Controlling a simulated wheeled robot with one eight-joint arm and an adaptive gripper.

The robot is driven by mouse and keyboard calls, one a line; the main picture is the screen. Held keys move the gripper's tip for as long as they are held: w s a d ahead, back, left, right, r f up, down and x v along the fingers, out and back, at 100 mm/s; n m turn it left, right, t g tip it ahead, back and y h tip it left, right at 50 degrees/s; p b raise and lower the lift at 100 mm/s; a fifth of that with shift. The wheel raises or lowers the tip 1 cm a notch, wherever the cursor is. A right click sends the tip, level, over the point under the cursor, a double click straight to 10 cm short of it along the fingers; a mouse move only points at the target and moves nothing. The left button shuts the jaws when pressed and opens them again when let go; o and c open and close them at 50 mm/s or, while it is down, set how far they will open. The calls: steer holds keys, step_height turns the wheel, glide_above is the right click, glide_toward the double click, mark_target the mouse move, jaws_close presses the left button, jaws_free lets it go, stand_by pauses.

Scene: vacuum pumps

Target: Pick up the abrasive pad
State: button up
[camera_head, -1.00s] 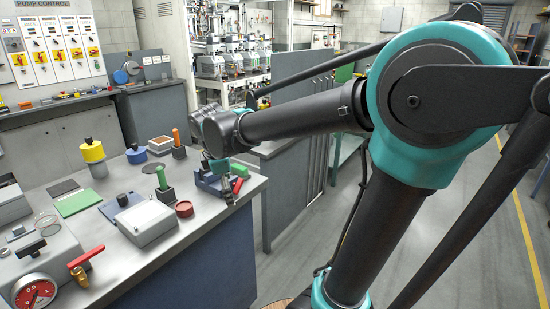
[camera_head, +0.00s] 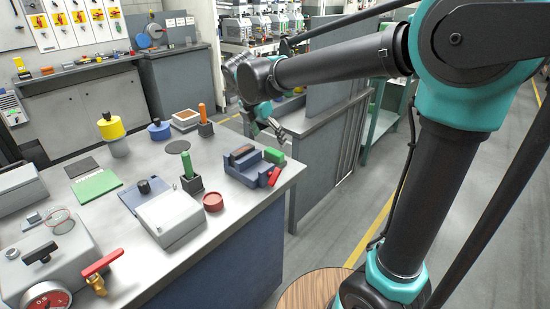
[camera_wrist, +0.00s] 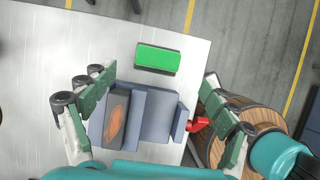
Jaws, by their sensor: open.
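A green rectangular block (camera_head: 274,155), which looks like the abrasive pad, lies near the right edge of the grey bench. In the wrist view the green block (camera_wrist: 158,58) lies flat, above the blue fixture and apart from it. My gripper (camera_head: 274,126) is open and empty, in the air by the bench's far right edge. In the wrist view my gripper's fingers (camera_wrist: 150,112) are spread wide on either side of the blue fixture (camera_wrist: 153,113). The green block is not between the fingertips. The height of the fingers above the bench cannot be told.
The blue fixture has a red handle (camera_head: 274,176) and carries a dark block with an orange-brown face (camera_wrist: 118,118). A green stick in a dark holder (camera_head: 191,180), a red round tin (camera_head: 213,201) and a flat green sheet (camera_head: 97,186) lie to the left. The bench edge is close.

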mark_target(274, 152)
steer(key=x, duration=0.8)
steer(key=shift+w+a+f, duration=0.1)
steer(key=shift+w+f, duration=0.05)
steer(key=c, duration=1.2)
steer(key=shift+c, duration=0.2)
step_height(274, 152, up, 20)
